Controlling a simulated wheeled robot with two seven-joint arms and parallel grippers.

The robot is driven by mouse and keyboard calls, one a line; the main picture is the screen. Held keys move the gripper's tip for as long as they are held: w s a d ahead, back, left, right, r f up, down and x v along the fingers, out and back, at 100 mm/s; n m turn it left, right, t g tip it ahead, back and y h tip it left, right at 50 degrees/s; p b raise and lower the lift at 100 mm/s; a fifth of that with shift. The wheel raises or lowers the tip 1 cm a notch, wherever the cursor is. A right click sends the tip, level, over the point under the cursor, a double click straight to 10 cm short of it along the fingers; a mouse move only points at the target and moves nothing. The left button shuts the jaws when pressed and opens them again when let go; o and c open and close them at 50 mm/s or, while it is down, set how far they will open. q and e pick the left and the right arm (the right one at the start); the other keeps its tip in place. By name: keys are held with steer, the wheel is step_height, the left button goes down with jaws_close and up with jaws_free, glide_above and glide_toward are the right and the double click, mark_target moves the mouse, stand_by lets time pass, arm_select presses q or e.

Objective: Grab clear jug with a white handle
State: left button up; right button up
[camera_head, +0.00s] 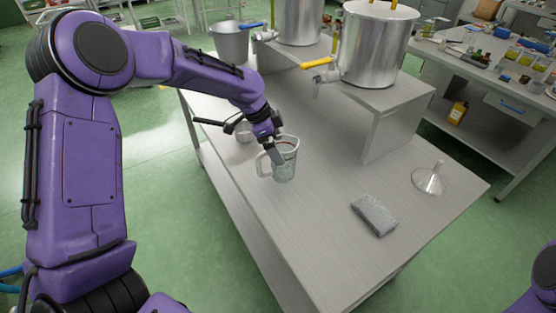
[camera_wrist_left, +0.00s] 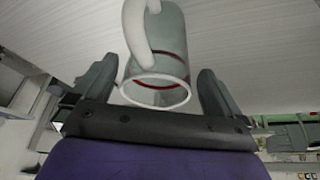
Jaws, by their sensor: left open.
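The clear jug (camera_head: 285,167) with a white handle stands upright on the grey table, left of the table's middle. Its handle (camera_head: 263,164) faces left in the head view. My left gripper (camera_head: 278,152) is at the jug's rim, partly in front of it. In the left wrist view the jug (camera_wrist_left: 160,66) lies between the two spread fingers, with its white handle (camera_wrist_left: 136,30) toward the camera and a red line around its body. My left gripper (camera_wrist_left: 158,88) is open; gaps show between the fingers and the jug. My right gripper is out of view.
A grey sponge-like block (camera_head: 374,214) and a clear funnel (camera_head: 429,179) are on the right of the table (camera_head: 316,230). Steel tanks (camera_head: 375,45) with taps stand on a raised shelf behind. The table's front is clear.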

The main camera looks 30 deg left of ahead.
arm_select(q)
steer(key=x, duration=0.2)
steer(key=shift+w+d+f, duration=0.1)
steer(key=shift+d+f, duration=0.1)
steer(key=shift+f, duration=0.05)
steer(key=c, duration=0.9)
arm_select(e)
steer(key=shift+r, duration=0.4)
arm_select(q)
steer(key=shift+r, duration=0.1)
